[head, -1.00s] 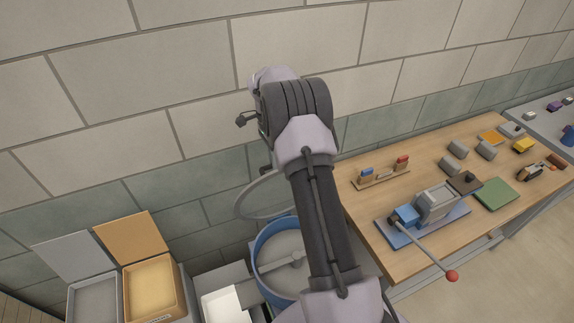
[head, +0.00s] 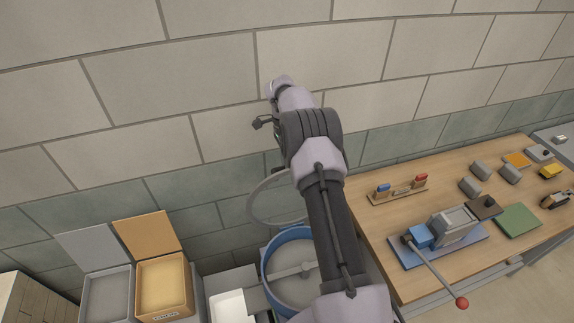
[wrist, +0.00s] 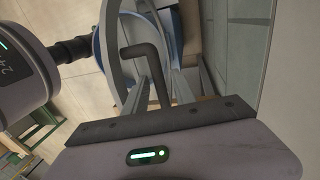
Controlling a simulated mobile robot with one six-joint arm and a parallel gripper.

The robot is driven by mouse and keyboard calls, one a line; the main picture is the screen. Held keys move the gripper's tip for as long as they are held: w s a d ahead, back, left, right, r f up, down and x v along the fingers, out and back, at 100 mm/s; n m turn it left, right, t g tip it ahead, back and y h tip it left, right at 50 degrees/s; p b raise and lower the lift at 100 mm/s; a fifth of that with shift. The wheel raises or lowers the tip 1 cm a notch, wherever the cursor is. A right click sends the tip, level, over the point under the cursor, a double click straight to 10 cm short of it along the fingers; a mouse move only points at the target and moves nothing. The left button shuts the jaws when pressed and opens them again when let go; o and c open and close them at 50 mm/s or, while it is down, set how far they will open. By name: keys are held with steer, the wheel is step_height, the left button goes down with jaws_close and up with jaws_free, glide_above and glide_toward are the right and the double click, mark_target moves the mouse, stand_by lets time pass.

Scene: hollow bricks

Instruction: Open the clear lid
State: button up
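The clear lid (head: 252,203) shows in the head view as a pale see-through disc with a grey rim. It is raised and steeply tilted behind the blue round drum (head: 266,262), whose inside is uncovered. In the wrist view the grey lid rim (wrist: 113,62) curves past a dark bent handle (wrist: 151,52). My gripper (wrist: 163,82) is close at the handle, with its light fingers apart and the handle's lower leg between them; I see no clear contact. In the head view my arm hides the gripper and the right part of the lid.
A wooden bench (head: 375,222) on the right carries a blue-based lever press (head: 452,230), a green mat (head: 519,220) and several small blocks. Left of the drum stand a white container (head: 232,306) and two open bins, one yellow (head: 163,284) and one grey (head: 105,293). The block wall is close behind.

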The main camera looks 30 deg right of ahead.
steer(key=shift+r, duration=0.15)
steer(key=p+v, duration=0.5)
steer(key=v, duration=0.6)
steer(key=shift+r, duration=0.45)
